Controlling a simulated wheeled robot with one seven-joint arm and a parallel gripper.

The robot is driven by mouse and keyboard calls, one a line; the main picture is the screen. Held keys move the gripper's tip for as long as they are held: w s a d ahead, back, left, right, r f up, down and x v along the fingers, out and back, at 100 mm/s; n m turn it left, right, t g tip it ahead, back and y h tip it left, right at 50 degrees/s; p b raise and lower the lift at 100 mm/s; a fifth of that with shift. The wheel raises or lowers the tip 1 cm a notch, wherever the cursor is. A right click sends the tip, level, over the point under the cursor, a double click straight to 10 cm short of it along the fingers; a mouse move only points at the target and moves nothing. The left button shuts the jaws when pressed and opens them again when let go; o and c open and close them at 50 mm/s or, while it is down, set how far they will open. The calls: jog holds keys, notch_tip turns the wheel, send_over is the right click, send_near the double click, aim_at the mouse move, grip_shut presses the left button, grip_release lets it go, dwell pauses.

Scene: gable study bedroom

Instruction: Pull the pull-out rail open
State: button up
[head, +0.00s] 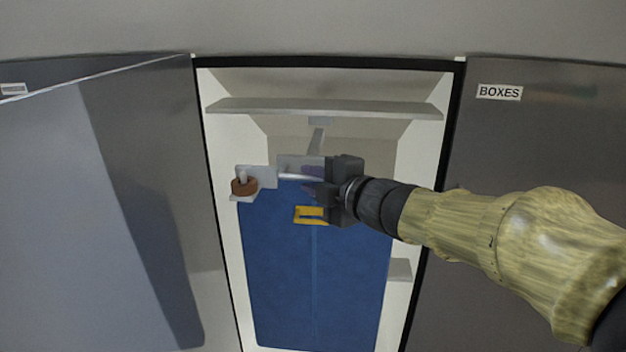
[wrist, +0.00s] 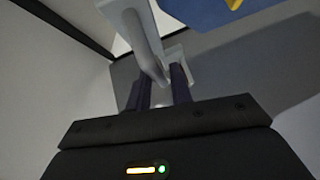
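The pull-out rail (head: 317,141) is a grey bar under the shelf inside the open wardrobe. A pale front plate (head: 299,164) with a grey bar handle (head: 297,177) is at its near end. In the wrist view the handle (wrist: 147,48) runs between the two dark fingers, with the pale plate behind it. My gripper (head: 312,188) comes in from the right and its fingers close on the handle's sides; it also shows in the wrist view (wrist: 160,88). The gripper body hides part of the handle and plate in the head view.
A blue panel or cloth (head: 315,275) with a yellow piece (head: 308,215) is below the rail. A brown round object (head: 244,186) sits on a pale bracket to the left. A shelf (head: 325,108) is above. Grey doors flank the opening, the right one labelled BOXES (head: 499,92).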

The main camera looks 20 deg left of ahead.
jog(key=p+v, duration=0.2)
jog(key=v, duration=1.5)
jog(key=shift+d+p, duration=0.2)
jog(key=shift+p, duration=0.15)
